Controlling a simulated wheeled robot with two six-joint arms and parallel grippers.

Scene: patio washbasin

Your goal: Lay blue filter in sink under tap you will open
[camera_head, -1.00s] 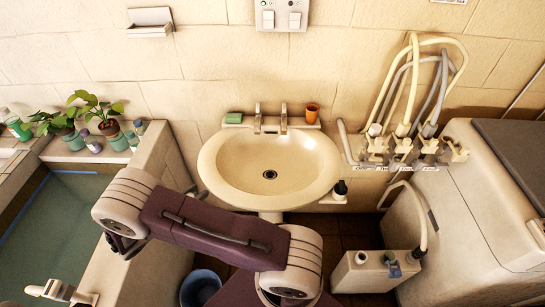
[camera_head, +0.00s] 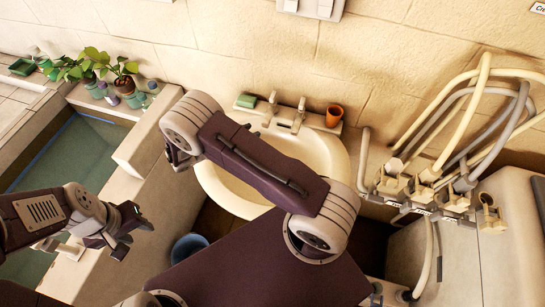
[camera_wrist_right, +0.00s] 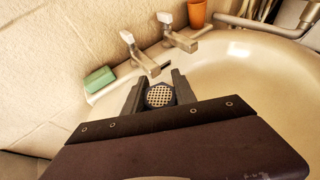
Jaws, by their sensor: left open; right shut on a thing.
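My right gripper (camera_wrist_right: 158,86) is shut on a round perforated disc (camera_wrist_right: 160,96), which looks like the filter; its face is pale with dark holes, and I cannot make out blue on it. It is held over the sink (camera_wrist_right: 248,65), just in front of the left tap (camera_wrist_right: 145,60). The right tap (camera_wrist_right: 183,41) is beside it. In the head view the sink (camera_head: 325,152), left tap (camera_head: 269,110) and right tap (camera_head: 299,114) show, but my right arm hides the gripper, the disc and the drain. My left gripper (camera_head: 130,228) is open and empty, left of the sink.
A green soap bar (camera_head: 246,101) and an orange cup (camera_head: 334,116) stand on the sink's back ledge. A water-filled trough (camera_head: 75,160) and potted plants (camera_head: 122,78) are at left. Hoses on valves (camera_head: 425,185) crowd the right. A blue bucket (camera_head: 188,246) is below the sink.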

